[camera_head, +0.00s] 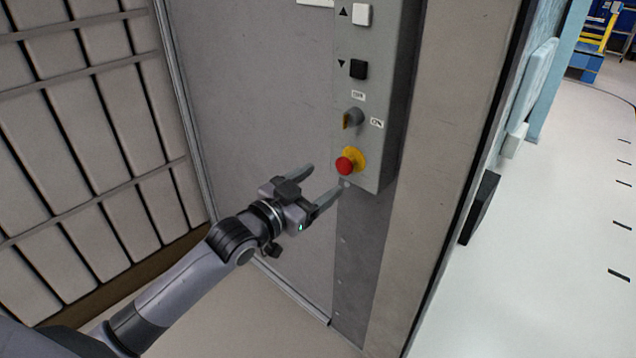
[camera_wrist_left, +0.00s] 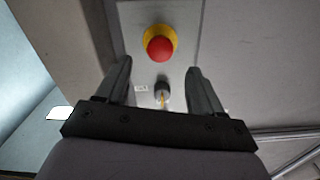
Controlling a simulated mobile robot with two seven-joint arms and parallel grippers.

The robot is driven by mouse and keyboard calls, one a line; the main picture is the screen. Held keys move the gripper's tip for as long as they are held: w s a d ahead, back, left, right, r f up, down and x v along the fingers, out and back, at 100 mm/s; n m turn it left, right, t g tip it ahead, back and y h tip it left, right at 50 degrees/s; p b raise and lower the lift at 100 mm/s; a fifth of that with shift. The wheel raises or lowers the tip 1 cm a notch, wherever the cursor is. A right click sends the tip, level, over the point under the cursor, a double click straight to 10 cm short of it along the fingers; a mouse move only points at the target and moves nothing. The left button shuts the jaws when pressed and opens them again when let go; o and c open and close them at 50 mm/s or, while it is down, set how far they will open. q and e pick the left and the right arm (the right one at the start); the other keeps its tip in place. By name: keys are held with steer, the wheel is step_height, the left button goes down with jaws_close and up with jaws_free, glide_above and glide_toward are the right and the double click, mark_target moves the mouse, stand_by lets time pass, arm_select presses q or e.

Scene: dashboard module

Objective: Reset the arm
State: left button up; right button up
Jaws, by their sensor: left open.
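My left gripper (camera_head: 325,184) is open and empty, in front of and just below-left of the grey control box (camera_head: 376,108) in the head view. In the left wrist view, the two fingers of my left gripper (camera_wrist_left: 163,78) stand apart, with the red emergency button (camera_wrist_left: 160,46) on its yellow base beyond them. A rotary knob (camera_wrist_left: 162,92) shows between the fingers. In the head view the red button (camera_head: 346,164) is near the fingertips, and the knob (camera_head: 352,118) sits above it. My right gripper is not in view.
The box carries a white button (camera_head: 361,15) and a black button (camera_head: 358,69) higher up. A grey wall panel (camera_head: 245,90) stands behind my arm. A slatted panel (camera_head: 80,130) is at the left. Open pale floor (camera_head: 540,250) lies at the right.

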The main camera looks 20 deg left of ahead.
arm_select(q)
steer(key=s+f+n+g+y, duration=0.4)
steer(key=s+f+g, duration=0.2)
steer(key=s+f, duration=1.9)
steer(key=shift+s+d+g+p, duration=0.3)
steer(key=shift+s+p, duration=0.1)
steer(key=shift+s, duration=0.3)
steer(key=shift+f, duration=0.1)
